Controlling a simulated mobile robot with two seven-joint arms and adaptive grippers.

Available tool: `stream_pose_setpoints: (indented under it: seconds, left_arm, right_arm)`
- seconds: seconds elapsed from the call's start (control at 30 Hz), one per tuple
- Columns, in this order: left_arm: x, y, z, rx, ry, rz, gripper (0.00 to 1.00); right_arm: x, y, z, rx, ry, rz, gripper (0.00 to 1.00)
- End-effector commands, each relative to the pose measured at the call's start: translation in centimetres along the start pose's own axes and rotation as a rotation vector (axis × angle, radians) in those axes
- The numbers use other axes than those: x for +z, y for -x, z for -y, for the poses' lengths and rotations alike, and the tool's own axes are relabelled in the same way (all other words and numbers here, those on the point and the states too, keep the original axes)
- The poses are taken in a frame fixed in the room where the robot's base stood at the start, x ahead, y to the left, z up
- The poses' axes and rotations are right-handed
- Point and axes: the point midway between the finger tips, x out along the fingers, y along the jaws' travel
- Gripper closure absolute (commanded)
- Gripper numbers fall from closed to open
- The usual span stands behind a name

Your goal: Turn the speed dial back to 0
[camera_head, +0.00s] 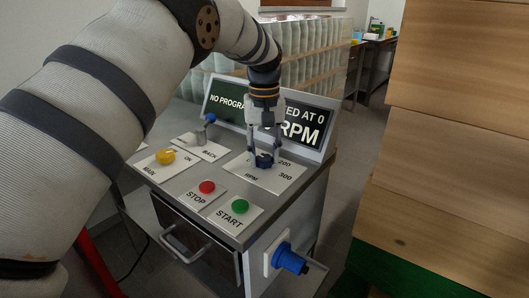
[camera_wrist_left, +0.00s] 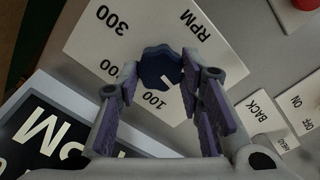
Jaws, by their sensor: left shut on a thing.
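The speed dial is a dark blue lobed knob (camera_head: 264,161) on a white plate (camera_head: 283,181) printed RPM, 200 and 300. In the left wrist view the dial (camera_wrist_left: 158,66) has a white mark on the side of its rim near the printed 100. The 0 print is hidden there. My left gripper (camera_head: 263,156) points down from above, its two fingers shut on the dial from either side. The display (camera_head: 307,116) on the sloped panel behind is partly covered by my gripper; "ED AT 0" and "RPM" show. My right gripper is not in view.
A blue connector (camera_head: 291,259) juts from the side. Stacked wooden boxes (camera_head: 455,140) stand at right.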

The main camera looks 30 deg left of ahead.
Motion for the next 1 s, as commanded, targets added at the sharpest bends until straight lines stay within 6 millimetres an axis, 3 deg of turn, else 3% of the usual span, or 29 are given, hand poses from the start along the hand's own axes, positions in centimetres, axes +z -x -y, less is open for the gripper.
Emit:
stream_pose_setpoints:
  seconds: [0.4,0.9,0.93,1.0]
  left_arm:
    - [0.05,-0.11,0.03,-0.001,0.142,0.002,0.94]
    - [0.05,-0.12,0.04,-0.001,0.156,0.002,0.94]
    - [0.05,-0.12,0.04,-0.001,0.156,0.002,0.59]
    - [0.05,-0.11,0.04,-0.001,0.156,0.002,0.46]
  right_arm:
    - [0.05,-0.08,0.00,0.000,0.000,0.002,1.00]
    - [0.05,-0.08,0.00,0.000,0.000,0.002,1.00]
    - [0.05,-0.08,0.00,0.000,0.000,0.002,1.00]
    - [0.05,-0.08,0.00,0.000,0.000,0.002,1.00]
